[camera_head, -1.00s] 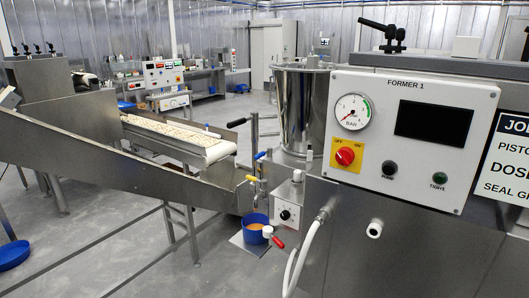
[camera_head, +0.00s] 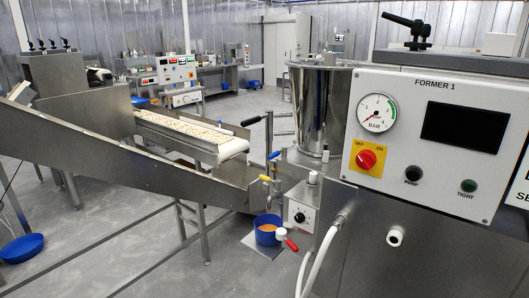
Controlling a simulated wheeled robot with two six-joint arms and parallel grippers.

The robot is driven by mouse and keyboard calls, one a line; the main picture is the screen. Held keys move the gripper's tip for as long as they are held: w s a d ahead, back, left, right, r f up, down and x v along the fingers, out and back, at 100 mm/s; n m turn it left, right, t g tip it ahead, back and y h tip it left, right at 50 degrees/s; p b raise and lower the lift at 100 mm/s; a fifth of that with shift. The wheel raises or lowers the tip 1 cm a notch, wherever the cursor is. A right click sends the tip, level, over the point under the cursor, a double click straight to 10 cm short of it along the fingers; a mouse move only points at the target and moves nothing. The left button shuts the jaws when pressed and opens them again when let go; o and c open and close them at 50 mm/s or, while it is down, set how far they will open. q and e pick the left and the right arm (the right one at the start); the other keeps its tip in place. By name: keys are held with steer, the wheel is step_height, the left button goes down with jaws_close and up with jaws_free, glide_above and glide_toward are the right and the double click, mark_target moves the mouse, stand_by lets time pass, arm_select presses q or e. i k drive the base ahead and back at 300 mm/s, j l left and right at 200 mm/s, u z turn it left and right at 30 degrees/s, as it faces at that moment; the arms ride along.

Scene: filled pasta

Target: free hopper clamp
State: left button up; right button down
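A tall shiny steel cylinder (camera_head: 318,105), which looks like the hopper, stands upright behind and left of the FORMER 1 panel. A black lever-like fitting (camera_head: 410,30) lies on the machine top; I cannot tell if it is the hopper clamp. The cylinder's lower right part is hidden by the panel. Neither of my grippers is in view.
The FORMER 1 panel (camera_head: 424,140) has a gauge and a red switch. A conveyor (camera_head: 190,131) carries pale pieces. A steel chute (camera_head: 120,166) slopes across the left. A blue bucket (camera_head: 267,238) holds orange stuff below a tap. A white hose (camera_head: 318,262) hangs in front.

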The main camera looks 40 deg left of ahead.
mark_target(283, 150)
steer(key=i+j, duration=0.25)
steer(key=j, duration=0.2)
steer(key=i+j, duration=0.25)
steer(key=j, duration=0.15)
steer(key=i+j, duration=0.25)
steer(key=j, duration=0.2)
steer(key=i+j, duration=0.25)
steer(key=j, duration=0.15)
steer(key=i+j, duration=0.25)
steer(key=j, duration=0.2)
steer(key=i+j, duration=0.3)
steer(key=j, duration=0.1)
